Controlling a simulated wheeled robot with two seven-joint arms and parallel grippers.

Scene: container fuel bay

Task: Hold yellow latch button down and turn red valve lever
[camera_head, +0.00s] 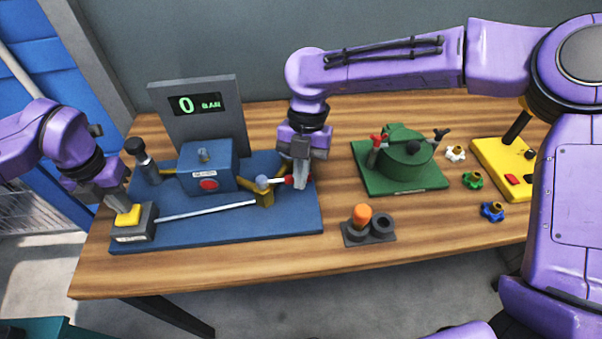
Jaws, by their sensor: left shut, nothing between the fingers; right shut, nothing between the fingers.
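The yellow latch button (130,215) sits on a dark block at the front left corner of the blue base plate (225,234). My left gripper (125,209) is shut, with its fingertips down at the button's top; they appear to touch it. The red valve lever (279,182) sticks out to the right of the blue valve box (207,167), partly hidden by my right gripper. My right gripper (301,186) is shut and points down at the lever's red end. I cannot tell whether it touches the lever. A display (199,105) behind the box reads 0 BAR.
A green fixture with red and black knobs (405,160) stands right of the plate. An orange peg in a dark holder (362,217) stands in front. Several small coloured knobs (472,180) and a yellow box (503,164) lie farther right.

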